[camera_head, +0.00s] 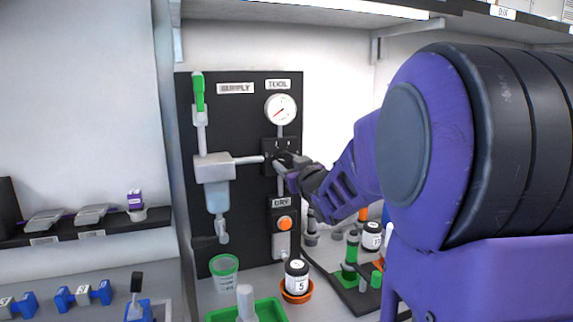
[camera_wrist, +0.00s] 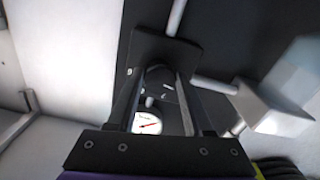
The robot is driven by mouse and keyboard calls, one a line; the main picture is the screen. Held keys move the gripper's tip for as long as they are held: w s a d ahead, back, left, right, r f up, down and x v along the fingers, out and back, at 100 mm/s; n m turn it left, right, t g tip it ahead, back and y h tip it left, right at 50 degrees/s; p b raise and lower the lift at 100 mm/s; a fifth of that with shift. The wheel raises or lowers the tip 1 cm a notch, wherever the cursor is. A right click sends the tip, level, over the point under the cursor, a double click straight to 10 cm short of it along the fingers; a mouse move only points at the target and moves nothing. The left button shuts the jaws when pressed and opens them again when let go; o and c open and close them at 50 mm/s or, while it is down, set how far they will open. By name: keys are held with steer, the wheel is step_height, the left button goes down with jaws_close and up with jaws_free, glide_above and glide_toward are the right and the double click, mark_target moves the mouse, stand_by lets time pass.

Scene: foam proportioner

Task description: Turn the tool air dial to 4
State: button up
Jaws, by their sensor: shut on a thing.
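The tool air dial (camera_wrist: 160,78) is a dark round knob on a black square plate (camera_wrist: 170,50). In the wrist view it sits between the two fingers of my gripper (camera_wrist: 160,84), which is shut on it. In the head view my gripper (camera_head: 288,163) reaches the plate (camera_head: 271,145) from the right and hides most of the knob. The scale and the number it is set to cannot be read. The round white gauge (camera_head: 281,109) under the TOOL label (camera_head: 278,85) has a red needle; the gauge also shows in the wrist view (camera_wrist: 147,123).
The black panel (camera_head: 240,125) also carries a green-handled supply valve (camera_head: 198,92), a grey filter unit (camera_head: 214,168) and a DRY unit with an orange knob (camera_head: 285,223). Cups, bottles and a green tray (camera_head: 270,310) stand below. A shelf (camera_head: 340,10) overhangs above.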

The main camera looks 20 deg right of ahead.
jaws_close()
steer(key=m+p, duration=0.2)
steer(key=m, duration=0.2)
steer(key=shift+a+r+p, duration=0.1)
steer(key=shift+r+p, duration=0.1)
steer(key=shift+p, duration=0.1)
steer(key=m+p, duration=0.2)
steer(key=m, duration=0.3)
steer(key=shift+a+m, duration=0.1)
steer(key=shift+m, duration=0.3)
steer(key=m+p, duration=0.2)
steer(key=m, duration=0.2)
steer(key=shift+r+m, duration=0.1)
steer(key=shift+m, duration=0.2)
steer(key=m+p, duration=0.2)
steer(key=m, duration=0.3)
steer(key=shift+m+p, duration=0.3)
